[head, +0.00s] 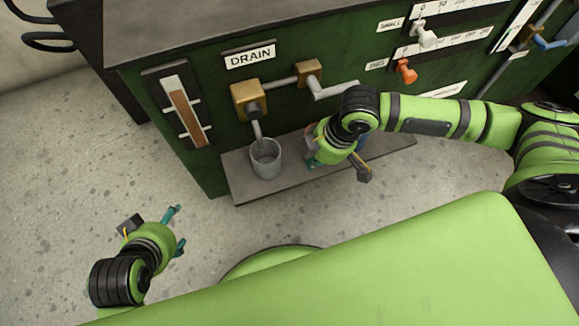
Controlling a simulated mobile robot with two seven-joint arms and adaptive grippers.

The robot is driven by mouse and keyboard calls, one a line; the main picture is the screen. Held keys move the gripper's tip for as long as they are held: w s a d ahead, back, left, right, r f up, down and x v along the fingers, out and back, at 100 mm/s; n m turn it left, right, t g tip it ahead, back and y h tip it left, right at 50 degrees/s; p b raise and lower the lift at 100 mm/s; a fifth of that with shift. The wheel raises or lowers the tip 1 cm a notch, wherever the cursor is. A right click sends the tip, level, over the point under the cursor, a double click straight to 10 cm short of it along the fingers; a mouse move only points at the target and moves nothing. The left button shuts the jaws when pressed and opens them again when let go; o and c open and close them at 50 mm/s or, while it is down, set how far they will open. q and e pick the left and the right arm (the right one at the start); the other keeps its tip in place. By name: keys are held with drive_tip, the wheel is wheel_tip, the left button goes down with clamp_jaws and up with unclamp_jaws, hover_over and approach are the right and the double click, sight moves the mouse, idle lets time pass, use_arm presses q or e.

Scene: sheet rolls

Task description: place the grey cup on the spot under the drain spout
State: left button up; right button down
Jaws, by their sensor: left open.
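The grey cup (265,164) stands upright on the grey shelf (242,187) at the front of the green machine. The drain spout (257,130) comes down from a brass block under the DRAIN label, and its lower end is at the cup's mouth. My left gripper (179,228) is open and empty over the floor, lower left of the cup and well apart from it. My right gripper (313,160) is over the shelf just right of the cup. Its wrist hides most of its fingers, so its opening cannot be made out.
A drain lever (333,90) sticks out right of the brass fittings, close to my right wrist. A gauge (186,112) is at the left. White (424,35) and orange (405,71) slider knobs are at upper right. The speckled floor (70,165) at left is clear.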

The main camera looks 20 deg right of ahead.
sight(279, 170)
drive_tip(key=b+x, duration=0.1)
drive_tip(key=x, duration=0.2)
drive_tip(key=shift+b+x, duration=0.5)
drive_tip(key=shift+x, duration=0.5)
drive_tip(key=a, duration=0.1)
drive_tip(key=w+a+b, duration=0.1)
drive_tip(key=a, duration=0.1)
drive_tip(key=shift+w+a+f, duration=0.15)
drive_tip(key=shift+w, duration=0.2)
drive_tip(key=shift+a, duration=0.15)
use_arm(q)
drive_tip(key=w+d+r+t+h, duration=0.1)
drive_tip(key=w+d+r+t, duration=0.1)
drive_tip(key=r, duration=0.4)
drive_tip(key=w+d+r+m+t+h, duration=0.1)
drive_tip(key=w+d+r+t+h, duration=0.1)
drive_tip(key=r+t, duration=0.4)
drive_tip(key=w+d+r+t+h, duration=0.1)
drive_tip(key=w+d+r+t, duration=0.2)
drive_tip(key=r, duration=0.3)
drive_tip(key=shift+w+d+m+t+h, duration=0.2)
drive_tip(key=shift+w+m+t+h, duration=0.2)
drive_tip(key=shift+w, duration=0.5)
